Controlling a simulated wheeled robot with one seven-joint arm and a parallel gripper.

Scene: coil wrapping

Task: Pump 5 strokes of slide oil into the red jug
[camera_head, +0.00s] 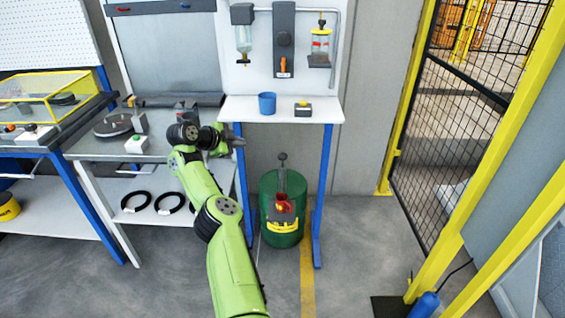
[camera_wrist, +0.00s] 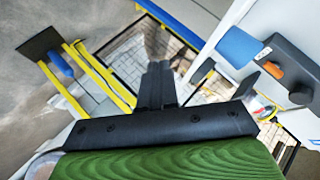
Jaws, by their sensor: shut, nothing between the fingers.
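The green drum (camera_head: 283,236) stands on the floor under the small white shelf. A grey hand pump (camera_head: 282,160) with an upright handle rises from its top. The red jug (camera_head: 284,205) appears as a small red shape at the drum's top, below the pump handle; its outline is too small to read clearly. My gripper (camera_head: 239,142) is left of the pump and higher in the picture, at the shelf's left leg, apart from pump and jug. In the wrist view its fingers (camera_wrist: 158,84) are together with nothing between them. Pump and jug cannot be made out there.
The white shelf (camera_head: 325,107) holds a blue cup (camera_head: 267,103) and a dark button box (camera_head: 303,109). Its blue legs (camera_head: 323,195) flank the drum. Dispensers hang above. A bench with a round plate (camera_head: 113,125) is left. Floor right of the drum is clear up to the yellow-framed fence.

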